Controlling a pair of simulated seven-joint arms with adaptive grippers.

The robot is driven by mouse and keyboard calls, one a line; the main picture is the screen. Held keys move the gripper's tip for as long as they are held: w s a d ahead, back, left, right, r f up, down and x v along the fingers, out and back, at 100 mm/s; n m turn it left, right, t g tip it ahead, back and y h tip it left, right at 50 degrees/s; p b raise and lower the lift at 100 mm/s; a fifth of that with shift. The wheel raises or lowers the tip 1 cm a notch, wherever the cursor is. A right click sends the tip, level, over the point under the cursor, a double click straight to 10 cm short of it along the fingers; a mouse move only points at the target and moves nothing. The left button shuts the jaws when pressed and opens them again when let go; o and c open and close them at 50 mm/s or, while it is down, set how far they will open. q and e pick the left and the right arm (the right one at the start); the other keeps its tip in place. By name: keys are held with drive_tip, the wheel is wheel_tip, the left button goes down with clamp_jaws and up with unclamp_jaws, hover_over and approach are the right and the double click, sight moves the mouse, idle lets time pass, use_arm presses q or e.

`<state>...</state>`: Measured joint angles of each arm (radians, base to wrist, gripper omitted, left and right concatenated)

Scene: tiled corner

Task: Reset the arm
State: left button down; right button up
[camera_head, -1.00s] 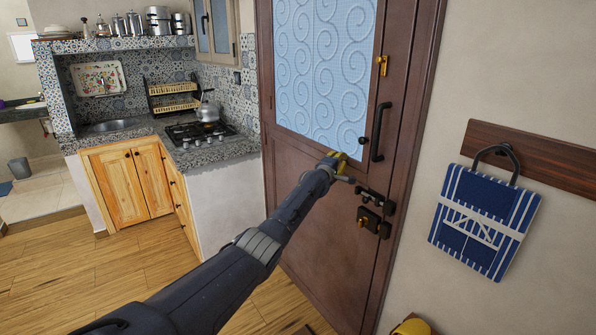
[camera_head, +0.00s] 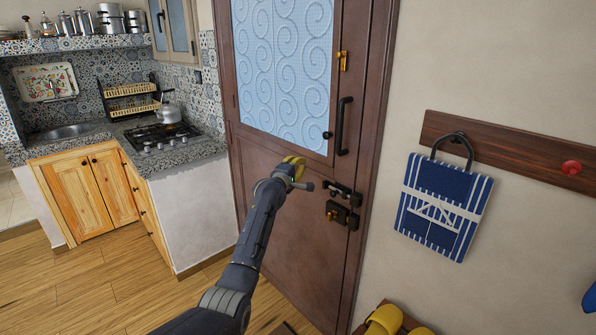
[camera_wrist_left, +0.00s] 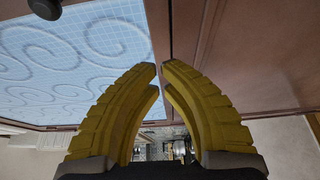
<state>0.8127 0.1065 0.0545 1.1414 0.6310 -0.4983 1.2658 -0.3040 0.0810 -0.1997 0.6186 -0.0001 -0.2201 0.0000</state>
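My left gripper (camera_head: 296,165) has yellow fingers and is in front of the brown door (camera_head: 290,215), left of the latch hardware and below the glass pane. In the left wrist view, its two yellow fingers (camera_wrist_left: 162,66) curve together until the tips almost meet, with only a thin gap and nothing held between them. The door and its patterned glass show behind the fingers. Whether the gripper touches the door cannot be told. My right gripper is not in either view.
The door has a black pull handle (camera_head: 343,126) and a latch (camera_head: 341,214). A blue striped bag (camera_head: 443,207) hangs from a wooden rack (camera_head: 520,157) on the right wall. Yellow slippers (camera_head: 384,320) lie low on the right. A kitchen counter (camera_head: 175,150) stands at left; wooden floor is clear.

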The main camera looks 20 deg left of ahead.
use_arm(q)
drive_tip(key=shift+s+d, duration=0.6)
drive_tip(key=shift+s, duration=1.5)
drive_tip(key=s+d+f+m+g+y, duration=0.1)
drive_tip(key=s+f+m+g, duration=0.2)
drive_tip(key=f, duration=1)
drive_tip(key=s+f+m, duration=0.3)
drive_tip(key=f+m, duration=0.3)
drive_tip(key=f, duration=0.7)
drive_tip(key=s+d+f+m+g+y, duration=0.15)
drive_tip(key=s+f+m, duration=0.25)
drive_tip(key=f, duration=0.9)
drive_tip(key=s+f+m+g, duration=0.3)
drive_tip(key=s+f+m, duration=0.1)
drive_tip(key=s+f, duration=1.1)
drive_tip(key=s+f+m+g, duration=0.1)
drive_tip(key=s+f+g, duration=0.1)
drive_tip(key=s+f, duration=0.9)
drive_tip(key=s+f+m+g, duration=0.2)
drive_tip(key=s+f+g, duration=0.1)
drive_tip(key=s+f, duration=0.8)
drive_tip(key=s+f+g, duration=0.2)
drive_tip(key=s, duration=1.7)
drive_tip(key=s+f+g, duration=0.2)
drive_tip(key=s+f, duration=0.1)
drive_tip(key=s, duration=1.6)
drive_tip(key=shift+s+d+f+m+h, duration=0.25)
drive_tip(key=shift+d+f+m+h, duration=0.05)
drive_tip(key=shift+d+m+h, duration=0.15)
